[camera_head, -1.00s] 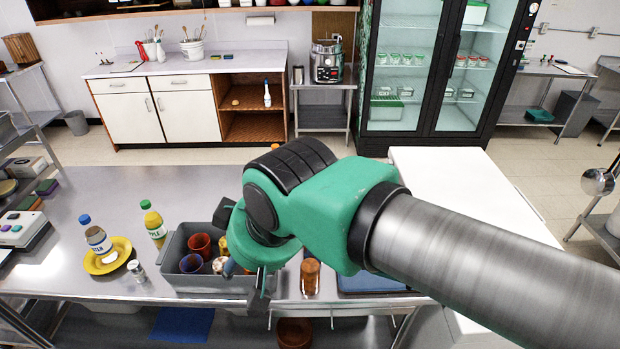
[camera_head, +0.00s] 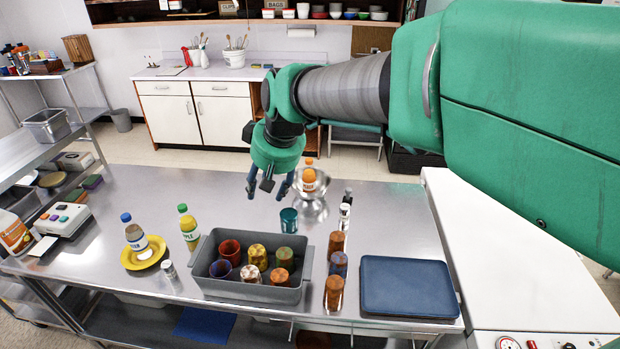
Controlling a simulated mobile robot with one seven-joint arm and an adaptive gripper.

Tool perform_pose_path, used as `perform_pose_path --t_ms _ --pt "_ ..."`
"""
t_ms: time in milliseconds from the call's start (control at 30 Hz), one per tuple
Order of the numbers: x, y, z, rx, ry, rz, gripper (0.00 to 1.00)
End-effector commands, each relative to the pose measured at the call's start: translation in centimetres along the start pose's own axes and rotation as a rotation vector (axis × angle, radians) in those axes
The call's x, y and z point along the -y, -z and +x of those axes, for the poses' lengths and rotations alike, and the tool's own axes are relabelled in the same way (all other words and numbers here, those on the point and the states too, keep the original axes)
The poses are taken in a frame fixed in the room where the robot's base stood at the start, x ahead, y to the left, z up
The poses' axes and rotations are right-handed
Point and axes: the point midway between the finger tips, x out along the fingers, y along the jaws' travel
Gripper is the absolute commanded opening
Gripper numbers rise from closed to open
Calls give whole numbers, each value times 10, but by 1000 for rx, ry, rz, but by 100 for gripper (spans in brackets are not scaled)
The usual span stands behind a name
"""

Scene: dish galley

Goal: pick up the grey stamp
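I cannot make out a grey stamp for certain in the head view. A small silvery item with a dark top (camera_head: 345,206) stands on the steel table right of the metal bowl; it is too small to name surely. My gripper (camera_head: 268,190) hangs above the table's back part, fingers pointing down and spread apart, with nothing visible between them. It is left of the metal bowl (camera_head: 313,210), which has an orange bottle (camera_head: 309,180) in or behind it, and above and left of a teal cup (camera_head: 288,220).
A grey tub (camera_head: 222,288) holding several cups stands at the table's front. A yellow plate (camera_head: 130,262) with a bottle, a juice bottle (camera_head: 189,228) and a shaker (camera_head: 168,269) are left. The table between (camera_head: 225,205) is clear.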

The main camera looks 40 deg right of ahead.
Motion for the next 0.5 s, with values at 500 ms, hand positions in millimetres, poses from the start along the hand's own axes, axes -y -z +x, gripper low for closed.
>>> perform_pose_path --t_ms 500 --pt "-121 87 73 22 -8 30 48"
